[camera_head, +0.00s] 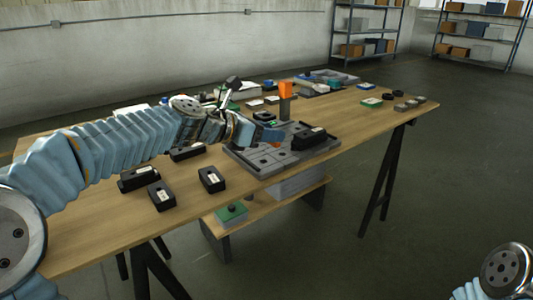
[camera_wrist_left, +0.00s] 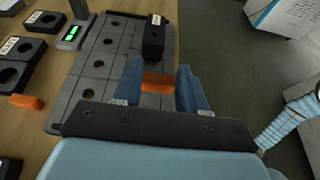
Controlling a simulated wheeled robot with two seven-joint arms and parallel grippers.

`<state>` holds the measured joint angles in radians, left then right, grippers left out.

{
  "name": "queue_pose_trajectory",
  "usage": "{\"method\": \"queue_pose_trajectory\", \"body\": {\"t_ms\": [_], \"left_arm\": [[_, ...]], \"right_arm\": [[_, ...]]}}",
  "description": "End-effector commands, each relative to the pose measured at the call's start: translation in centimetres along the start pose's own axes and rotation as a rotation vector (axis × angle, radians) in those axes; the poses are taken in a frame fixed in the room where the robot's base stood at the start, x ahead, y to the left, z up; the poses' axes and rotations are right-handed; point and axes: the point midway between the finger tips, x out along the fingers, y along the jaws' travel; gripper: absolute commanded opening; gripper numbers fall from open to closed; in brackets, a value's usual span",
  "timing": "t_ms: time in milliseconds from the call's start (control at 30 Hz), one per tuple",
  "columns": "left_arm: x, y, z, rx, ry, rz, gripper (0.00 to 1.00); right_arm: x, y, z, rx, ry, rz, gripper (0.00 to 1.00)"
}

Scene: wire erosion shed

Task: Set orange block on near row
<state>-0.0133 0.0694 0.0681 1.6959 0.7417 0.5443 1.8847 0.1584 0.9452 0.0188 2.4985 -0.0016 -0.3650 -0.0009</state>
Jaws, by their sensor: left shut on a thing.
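The orange block (camera_wrist_left: 157,82) is held between the two fingers of my left gripper (camera_wrist_left: 158,88) in the left wrist view. In the head view only a small orange patch of the block (camera_head: 276,145) shows below the left gripper (camera_head: 272,134). The block is over the grey plate with rows of round holes (camera_wrist_left: 90,81), also in the head view (camera_head: 247,161). I cannot tell whether it touches the plate. A black block (camera_wrist_left: 153,38) stands on the plate beyond the fingers; it also shows in the head view (camera_head: 312,139). My right gripper is not in view.
Another orange piece (camera_wrist_left: 25,101) lies left of the plate. Several black blocks with holes, such as one (camera_head: 211,179), lie on the wooden table (camera_head: 100,225). A grey post with an orange top (camera_head: 286,90) stands behind the plate. A green-topped box (camera_head: 231,213) sits on the lower shelf.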

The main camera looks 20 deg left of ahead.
Motion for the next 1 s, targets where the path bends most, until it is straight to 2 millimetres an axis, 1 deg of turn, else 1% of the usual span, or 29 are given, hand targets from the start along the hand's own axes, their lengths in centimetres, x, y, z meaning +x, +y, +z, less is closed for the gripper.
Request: {"method": "queue_pose_trajectory", "body": {"t_ms": [67, 167, 233, 333, 633, 733, 767, 900, 1000], "left_arm": [[0.3, 0.3, -0.4, 0.001, 0.0, 0.0, 0.09], [1.0, 1.2, -1.5, -0.001, 0.001, 0.001, 0.09], [1.5, 1.1, -2.8, -0.001, 0.001, 0.0, 0.09], [1.9, 1.0, -3.8, 0.0, 0.0, 0.001, 0.09], [1.9, 1.0, -3.9, 0.001, -0.001, 0.001, 0.09], [2.0, 1.0, -4.2, 0.001, -0.001, 0.0, 0.09], [2.0, 1.0, -4.2, 0.001, -0.001, 0.0, 0.45], [2.0, 1.0, -4.1, 0.001, 0.0, 0.0, 0.66], [2.0, 1.0, -4.1, 0.001, -0.001, 0.0, 0.67]], "right_arm": [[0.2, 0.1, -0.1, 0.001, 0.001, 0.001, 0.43], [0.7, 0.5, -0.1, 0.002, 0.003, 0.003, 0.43], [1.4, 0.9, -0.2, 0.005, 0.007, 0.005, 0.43], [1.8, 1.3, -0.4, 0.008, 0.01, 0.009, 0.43], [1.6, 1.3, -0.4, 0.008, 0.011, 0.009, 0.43], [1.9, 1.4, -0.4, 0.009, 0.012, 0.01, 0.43], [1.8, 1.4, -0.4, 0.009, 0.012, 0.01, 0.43], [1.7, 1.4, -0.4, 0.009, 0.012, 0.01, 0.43], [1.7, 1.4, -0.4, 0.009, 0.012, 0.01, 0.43]]}}
